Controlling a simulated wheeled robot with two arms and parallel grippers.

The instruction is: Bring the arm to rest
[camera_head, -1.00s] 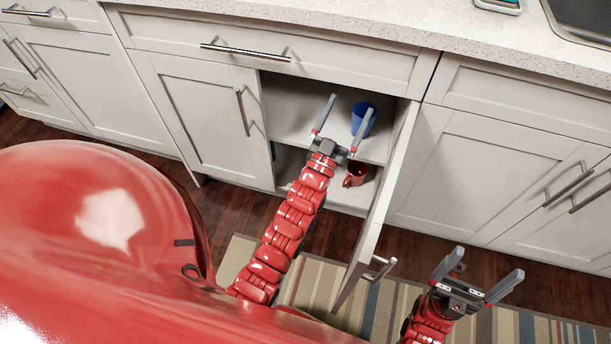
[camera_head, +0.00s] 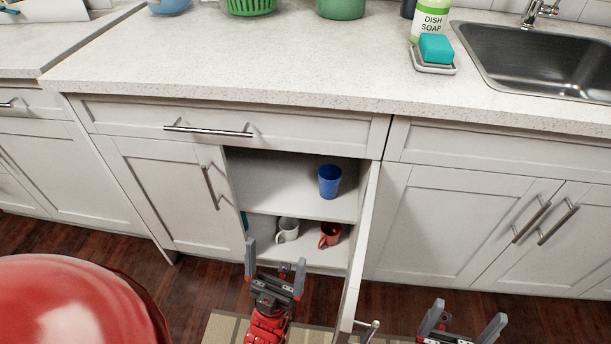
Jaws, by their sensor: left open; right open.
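My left gripper (camera_head: 274,266) is open and empty in front of the open cabinet, low in the picture, with its fingers pointing up towards the lower shelf. My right gripper (camera_head: 462,324) is open and empty at the bottom right edge, to the right of the open cabinet door (camera_head: 357,250). A blue cup (camera_head: 330,182) stands upright on the upper shelf (camera_head: 275,195). A white mug (camera_head: 288,230) and a red mug (camera_head: 330,234) stand on the lower shelf. Neither gripper appears to touch a cup or mug.
The open door stands between my two grippers, its handle (camera_head: 366,329) near the bottom. The countertop (camera_head: 240,65) above holds a green basket (camera_head: 251,4), a dish soap bottle (camera_head: 431,22), a blue-green sponge (camera_head: 436,48) and a sink (camera_head: 545,60). A striped rug (camera_head: 222,328) lies on the floor.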

